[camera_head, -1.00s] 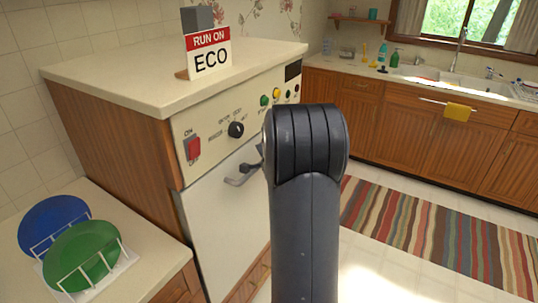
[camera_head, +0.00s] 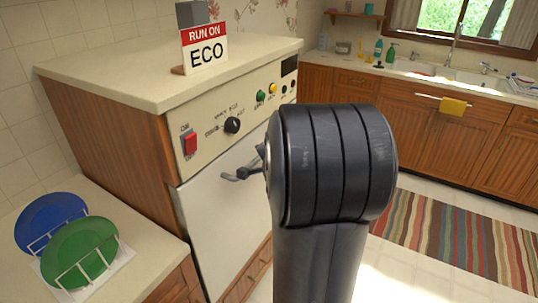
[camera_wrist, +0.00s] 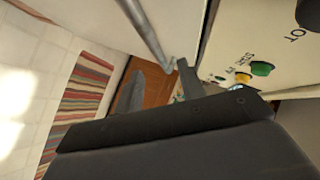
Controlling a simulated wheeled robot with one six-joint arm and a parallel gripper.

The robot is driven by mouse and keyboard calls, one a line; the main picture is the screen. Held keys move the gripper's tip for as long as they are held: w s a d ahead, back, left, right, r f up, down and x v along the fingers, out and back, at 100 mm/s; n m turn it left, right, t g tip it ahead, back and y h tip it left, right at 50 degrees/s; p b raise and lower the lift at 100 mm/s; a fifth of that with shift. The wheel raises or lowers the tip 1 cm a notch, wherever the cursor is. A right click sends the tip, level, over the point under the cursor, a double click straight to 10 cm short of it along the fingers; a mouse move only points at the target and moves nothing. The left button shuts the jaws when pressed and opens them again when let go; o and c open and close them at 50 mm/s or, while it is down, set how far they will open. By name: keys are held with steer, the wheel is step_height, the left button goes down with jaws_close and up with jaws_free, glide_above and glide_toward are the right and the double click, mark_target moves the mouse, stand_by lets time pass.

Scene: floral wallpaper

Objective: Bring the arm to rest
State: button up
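My gripper (camera_wrist: 160,85) shows in the wrist view as two grey fingers standing apart with nothing seen between them. A grey metal bar, the handle of the dishwasher (camera_wrist: 145,30), runs down towards the right finger. I cannot tell whether they touch. In the head view my thick dark arm link stands in front of the dishwasher and hides most of the gripper. Only a small dark part shows beside the handle (camera_head: 229,177). The white dishwasher door (camera_head: 215,225) looks shut.
The dishwasher panel has a red switch (camera_head: 190,142) and a black dial (camera_head: 232,125). A "RUN ON ECO" sign (camera_head: 205,50) stands on top. A blue plate (camera_head: 45,215) and a green plate (camera_head: 80,250) sit in a rack at left. A striped rug (camera_head: 455,235) lies at right.

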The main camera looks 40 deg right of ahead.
steer(key=x, duration=1)
steer(key=shift+w+d+f, duration=0.15)
steer(key=shift+w, duration=0.15)
stand_by(0.4)
